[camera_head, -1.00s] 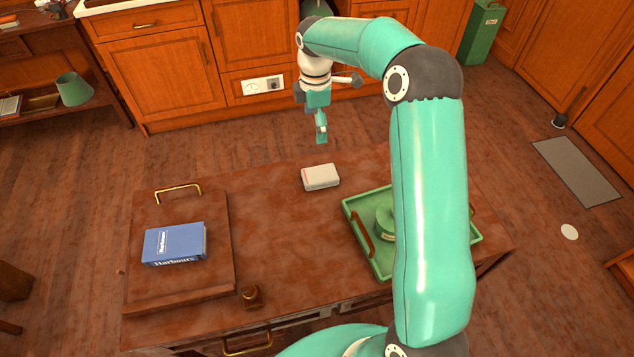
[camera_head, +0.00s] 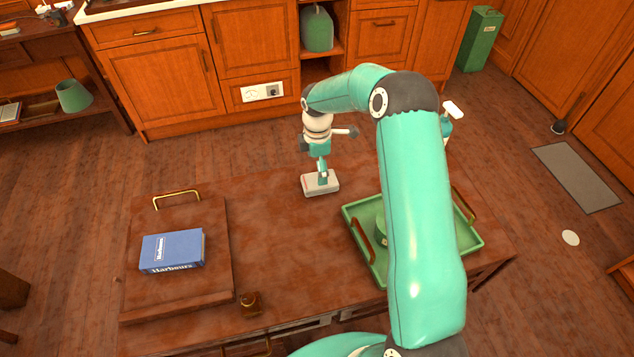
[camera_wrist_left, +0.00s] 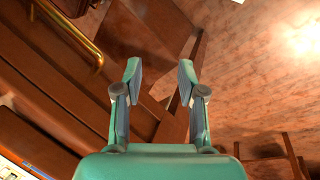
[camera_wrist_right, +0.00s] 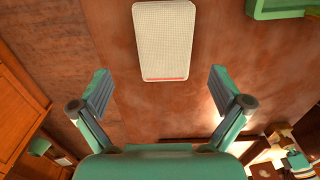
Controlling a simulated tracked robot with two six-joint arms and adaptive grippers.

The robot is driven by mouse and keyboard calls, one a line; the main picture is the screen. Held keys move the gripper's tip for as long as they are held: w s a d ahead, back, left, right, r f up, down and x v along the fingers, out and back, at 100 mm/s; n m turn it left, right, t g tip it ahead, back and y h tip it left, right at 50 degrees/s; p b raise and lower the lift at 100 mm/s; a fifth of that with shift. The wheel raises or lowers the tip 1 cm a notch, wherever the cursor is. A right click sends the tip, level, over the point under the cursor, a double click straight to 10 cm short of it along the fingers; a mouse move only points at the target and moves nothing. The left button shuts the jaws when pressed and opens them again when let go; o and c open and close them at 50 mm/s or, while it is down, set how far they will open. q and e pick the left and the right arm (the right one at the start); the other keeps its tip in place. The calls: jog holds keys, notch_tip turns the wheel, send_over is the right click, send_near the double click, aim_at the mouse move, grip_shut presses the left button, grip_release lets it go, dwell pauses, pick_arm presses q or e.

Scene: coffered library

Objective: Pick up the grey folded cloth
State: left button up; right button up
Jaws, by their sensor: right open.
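The grey folded cloth (camera_head: 310,187) is a small pale flat block with a reddish line along one edge. It lies on the brown table left of the green tray. My right gripper (camera_head: 322,178) is over it, pointing down. In the right wrist view the cloth (camera_wrist_right: 164,42) lies ahead of the open, empty fingers (camera_wrist_right: 160,92), roughly centred between them sideways. I cannot tell how far above the cloth the fingertips are. My left gripper (camera_wrist_left: 160,78) is open and empty in the left wrist view; it does not show in the head view.
A green tray (camera_head: 474,243) with a green round item, partly hidden by my right arm, stands to the right. A blue book (camera_head: 172,250) lies on a brown board (camera_head: 215,285) with a brass handle at left. A small brown object (camera_head: 251,303) is near the front. Table between is clear.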

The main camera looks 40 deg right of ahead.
aim_at(309, 182)
jog(key=f, duration=0.2)
jog(key=f+p, duration=0.1)
jog(key=f, duration=0.2)
jog(key=shift+s+d, duration=0.1)
jog(key=shift+s, duration=0.1)
jog(key=shift+c, duration=0.3)
jog(key=c, duration=1)
